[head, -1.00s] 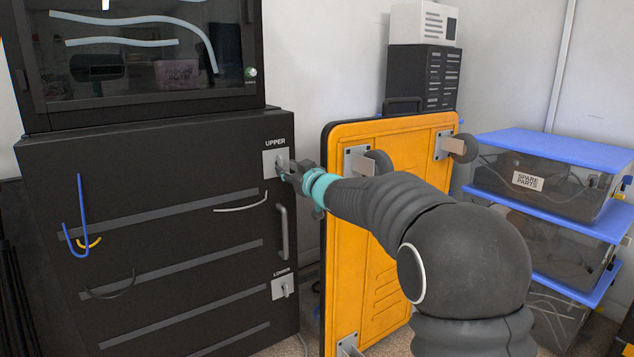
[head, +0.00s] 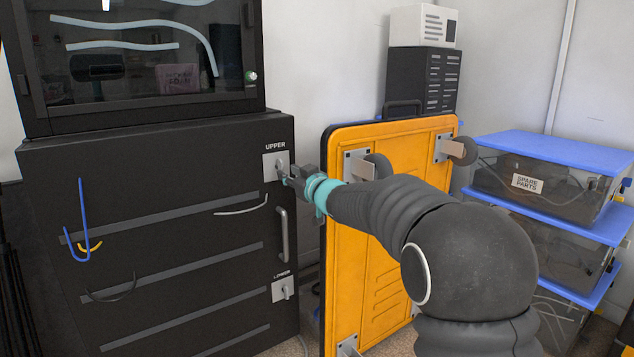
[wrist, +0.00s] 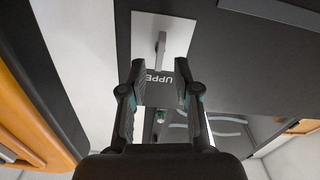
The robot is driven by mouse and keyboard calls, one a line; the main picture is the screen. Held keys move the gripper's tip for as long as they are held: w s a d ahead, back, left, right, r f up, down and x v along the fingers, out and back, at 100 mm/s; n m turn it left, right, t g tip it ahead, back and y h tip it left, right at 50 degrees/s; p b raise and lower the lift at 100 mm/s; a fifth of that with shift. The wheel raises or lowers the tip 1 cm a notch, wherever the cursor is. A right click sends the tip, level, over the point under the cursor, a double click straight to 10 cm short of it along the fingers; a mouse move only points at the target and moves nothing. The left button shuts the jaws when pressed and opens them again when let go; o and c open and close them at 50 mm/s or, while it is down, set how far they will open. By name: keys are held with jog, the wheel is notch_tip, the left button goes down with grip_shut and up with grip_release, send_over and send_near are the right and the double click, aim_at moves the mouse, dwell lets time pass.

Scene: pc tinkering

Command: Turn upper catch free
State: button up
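The upper catch is a small grey lever (wrist: 161,45) on a light metal plate (head: 270,167), under the word UPPER on the black cabinet door (head: 150,220). The plate also shows in the wrist view (wrist: 174,28). My gripper (head: 286,178) is at the plate's right side, just in front of it. In the wrist view my gripper (wrist: 160,66) is open, with a finger on each side of the lever's near end and a gap to both. How deep the lever sits between the fingertips is unclear. In the head view my gripper partly hides the lever.
The lower catch (head: 285,289) and a door handle (head: 283,233) are below on the same door. An orange panel (head: 385,260) with wheels stands close behind my arm. Blue-lidded bins (head: 540,180) are at the right.

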aim_at(280, 168)
jog(key=shift+p+x, duration=0.4)
jog(key=shift+x, duration=0.7)
jog(key=shift+c, duration=0.2)
grip_shut()
jog(key=n+b, duration=0.6)
jog(key=n, duration=1.2)
jog(key=shift+n, duration=0.4)
